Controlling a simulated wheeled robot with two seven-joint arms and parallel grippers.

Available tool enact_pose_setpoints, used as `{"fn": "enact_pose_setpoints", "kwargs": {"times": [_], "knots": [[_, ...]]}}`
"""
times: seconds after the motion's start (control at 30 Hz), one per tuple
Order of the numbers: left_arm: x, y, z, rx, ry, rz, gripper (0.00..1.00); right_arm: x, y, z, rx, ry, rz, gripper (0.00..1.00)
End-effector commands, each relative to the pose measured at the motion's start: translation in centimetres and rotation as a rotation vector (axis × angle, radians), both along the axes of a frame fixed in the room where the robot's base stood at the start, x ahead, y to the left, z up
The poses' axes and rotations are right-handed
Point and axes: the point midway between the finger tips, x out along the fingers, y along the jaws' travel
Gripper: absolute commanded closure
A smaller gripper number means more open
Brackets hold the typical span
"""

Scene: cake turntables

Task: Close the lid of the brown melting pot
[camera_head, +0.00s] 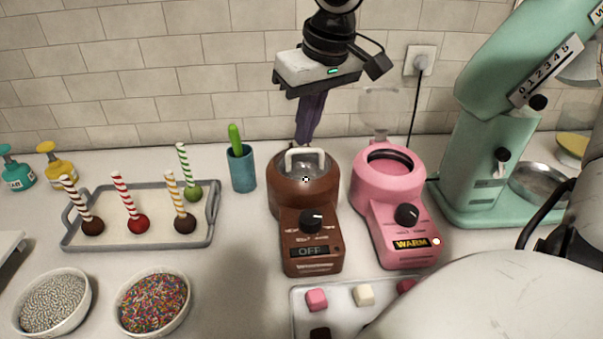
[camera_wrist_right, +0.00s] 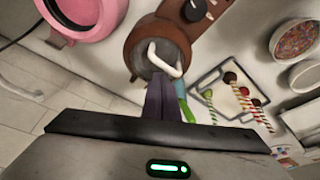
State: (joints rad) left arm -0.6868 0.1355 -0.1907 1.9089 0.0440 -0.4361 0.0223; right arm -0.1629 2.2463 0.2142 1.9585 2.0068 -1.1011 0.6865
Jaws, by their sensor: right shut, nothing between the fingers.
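The brown melting pot (camera_head: 304,238) stands on the counter with its dial facing front and its display reading OFF. Its clear lid (camera_head: 318,168) with a cream handle (camera_head: 304,152) lies over the pot's top and looks down; a small gap cannot be ruled out. My right gripper (camera_head: 305,138) hangs just behind the pot, purple fingers together and empty, tips near the lid's back edge. In the right wrist view the fingers (camera_wrist_right: 160,88) point toward the cream handle (camera_wrist_right: 158,58); I cannot tell whether they touch the lid. My left gripper is not in view.
A pink melting pot (camera_head: 393,190) with its clear lid raised stands close on the right, before a mint mixer (camera_head: 478,165). A teal cup (camera_head: 242,172) and a tray of cake pops (camera_head: 138,240) are left. Sprinkle bowls (camera_head: 152,300) and a sweets tray (camera_head: 298,320) are in front.

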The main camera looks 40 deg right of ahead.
Motion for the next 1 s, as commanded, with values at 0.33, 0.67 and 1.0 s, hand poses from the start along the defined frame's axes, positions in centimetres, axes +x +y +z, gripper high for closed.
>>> {"fn": "enact_pose_setpoints", "kwargs": {"times": [0.33, 0.67, 1.0], "knots": [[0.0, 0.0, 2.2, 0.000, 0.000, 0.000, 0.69, 0.0, 0.0, 1.8, 0.001, 0.001, -0.001, 1.00], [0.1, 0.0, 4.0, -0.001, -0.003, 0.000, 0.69, 0.1, 0.0, 4.6, 0.001, -0.002, -0.002, 1.00], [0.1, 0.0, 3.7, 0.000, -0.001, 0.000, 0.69, 0.0, 0.0, 6.1, 0.000, -0.001, -0.001, 1.00]]}}
